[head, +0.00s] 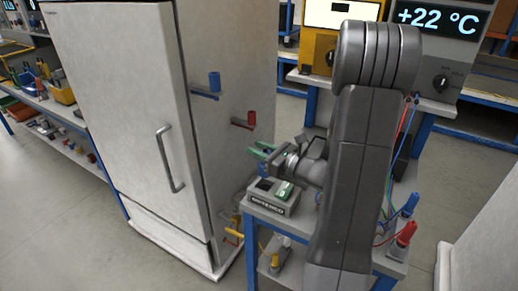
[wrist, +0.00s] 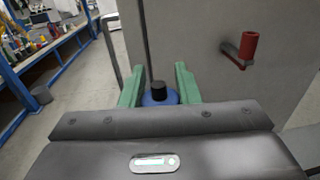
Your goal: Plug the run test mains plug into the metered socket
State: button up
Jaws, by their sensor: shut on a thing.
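My gripper (head: 262,151) has green fingers and is shut on a blue plug with a black end (wrist: 158,94), beside the cabinet's right side. In the wrist view the plug sits between the two fingers, its lower part hidden by the gripper body. I cannot tell from any label whether it is the run test plug. A grey box (head: 266,206) with a dark patch and a green part on top stands on the small table just below my gripper; it looks like the metered socket, but its front label is too small to read.
A tall white cabinet (head: 120,90) stands left of my gripper. A blue cylinder (head: 214,82) and a red cylinder (head: 251,118) sit on side brackets. A red plug (head: 405,234) and a blue plug (head: 410,204) with cables stand at the table's (head: 383,266) right. Floor at left is clear.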

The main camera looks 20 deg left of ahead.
jog(key=shift+f+b, duration=1.2)
jog(key=shift+f, duration=0.65)
jog(key=shift+f+b, duration=1.5)
jog(key=shift+f, duration=0.05)
jog(key=o, duration=1.1)
jog(key=shift+c, duration=0.2)
jog(key=s+d, duration=0.2)
jog(key=d, duration=1.1)
jog(key=shift+s+d, duration=0.25)
jog(key=shift+d, duration=0.05)
jog(key=shift+a, duration=0.1)
